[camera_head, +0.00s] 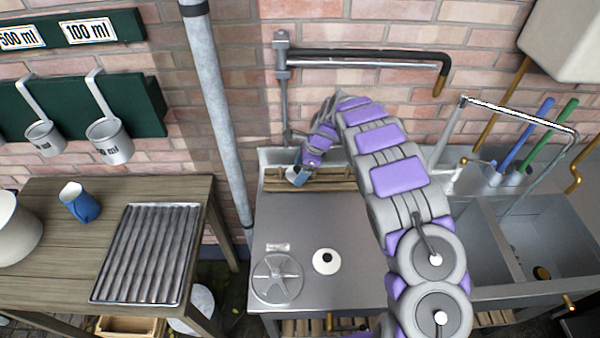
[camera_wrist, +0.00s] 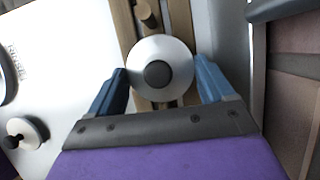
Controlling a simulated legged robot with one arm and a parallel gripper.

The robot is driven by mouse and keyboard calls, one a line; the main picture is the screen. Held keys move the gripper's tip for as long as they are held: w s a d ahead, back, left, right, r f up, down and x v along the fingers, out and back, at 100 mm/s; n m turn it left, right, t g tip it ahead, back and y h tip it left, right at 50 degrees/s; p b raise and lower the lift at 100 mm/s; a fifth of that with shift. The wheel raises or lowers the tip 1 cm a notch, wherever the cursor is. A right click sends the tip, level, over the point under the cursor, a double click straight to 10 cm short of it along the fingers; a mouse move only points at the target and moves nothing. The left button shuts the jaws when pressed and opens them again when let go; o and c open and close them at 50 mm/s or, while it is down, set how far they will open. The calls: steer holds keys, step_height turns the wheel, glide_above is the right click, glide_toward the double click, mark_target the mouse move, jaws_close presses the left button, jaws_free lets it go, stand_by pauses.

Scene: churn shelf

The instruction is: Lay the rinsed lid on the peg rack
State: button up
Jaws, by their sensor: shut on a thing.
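My gripper (camera_wrist: 161,70) is shut on a round white lid (camera_wrist: 178,48) with a dark knob, one blue finger at each side of its rim. The wooden peg rack (camera_wrist: 127,28) shows behind the lid in the wrist view, with one peg (camera_wrist: 147,14) beyond it. I cannot tell whether the lid touches the rack. The held lid is not clearly seen there. A second white lid (camera_head: 326,261) with a black knob lies on the metal worktop.
A spoked metal disc (camera_head: 277,279) and a small plate (camera_head: 278,247) lie on the worktop (camera_head: 360,285). A tap pipe (camera_head: 370,55) hangs above the rack. A grey downpipe (camera_head: 218,100) stands at left. Sinks (camera_head: 550,225) are at right. The worktop's middle is mostly clear.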

steer(key=shift+f, duration=0.55)
steer(key=shift+r, duration=0.1)
steer(key=o, duration=0.9)
